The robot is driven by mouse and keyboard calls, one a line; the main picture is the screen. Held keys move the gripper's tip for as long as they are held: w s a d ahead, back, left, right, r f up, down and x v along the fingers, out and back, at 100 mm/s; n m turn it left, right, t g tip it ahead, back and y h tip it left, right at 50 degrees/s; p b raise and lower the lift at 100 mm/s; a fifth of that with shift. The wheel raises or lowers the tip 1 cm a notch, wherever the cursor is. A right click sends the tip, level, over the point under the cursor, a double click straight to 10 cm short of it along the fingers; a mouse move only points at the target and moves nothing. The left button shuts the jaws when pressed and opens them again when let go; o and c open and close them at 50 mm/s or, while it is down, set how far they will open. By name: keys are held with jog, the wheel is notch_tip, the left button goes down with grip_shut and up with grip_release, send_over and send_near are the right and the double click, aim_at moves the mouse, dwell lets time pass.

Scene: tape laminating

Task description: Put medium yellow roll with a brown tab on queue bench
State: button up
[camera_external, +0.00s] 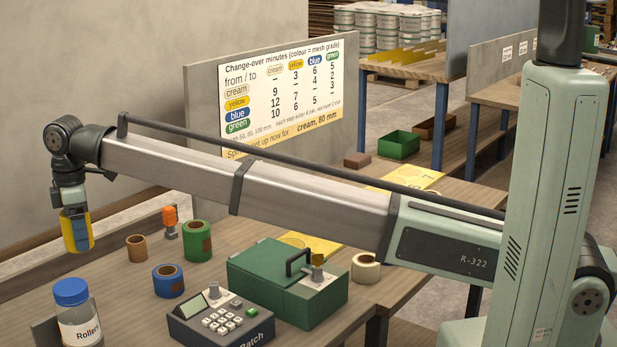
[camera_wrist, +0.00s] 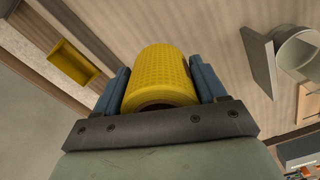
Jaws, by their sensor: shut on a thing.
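My gripper (camera_external: 75,222) is shut on a yellow roll (camera_external: 88,228) at the far left of the external view, held above the table. In the wrist view the yellow roll (camera_wrist: 160,75) sits between the two blue fingers of my gripper (camera_wrist: 160,82), its dark bore facing the camera. No brown tab shows on its visible side; part of the roll is hidden by the fingers. A bench (camera_external: 455,196) with a yellow sheet stands behind my arm; I cannot tell whether it is the queue bench.
Below my gripper are a brown roll (camera_external: 137,248), a blue roll (camera_external: 168,281) and a green roll (camera_external: 195,241). A blue-capped jar (camera_external: 76,315), a keypad (camera_external: 218,318), a green machine (camera_external: 285,285) and a cream roll (camera_external: 366,268) share the table. A sign panel (camera_external: 205,105) stands behind.

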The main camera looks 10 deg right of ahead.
jog(key=w+d+r+m, duration=0.2)
jog(key=w+d+r, duration=0.2)
jog(key=w+d, duration=0.6)
jog(key=w+d+r+m, duration=0.2)
jog(key=w+d+r, duration=0.2)
jog(key=w+d, duration=0.6)
jog(key=w+d+f+m, duration=0.2)
jog(key=w+d, duration=1)
jog(key=d, duration=0.1)
jog(key=w+d+f+m, duration=0.2)
jog(key=w+d+f, duration=0.1)
jog(key=w+d, duration=0.95)
jog(key=m, duration=0.7)
send_over(471, 192)
notch_tip(471, 192, down, 8)
jog(key=shift+f, duration=4.95)
jog(key=shift+f, duration=0.1)
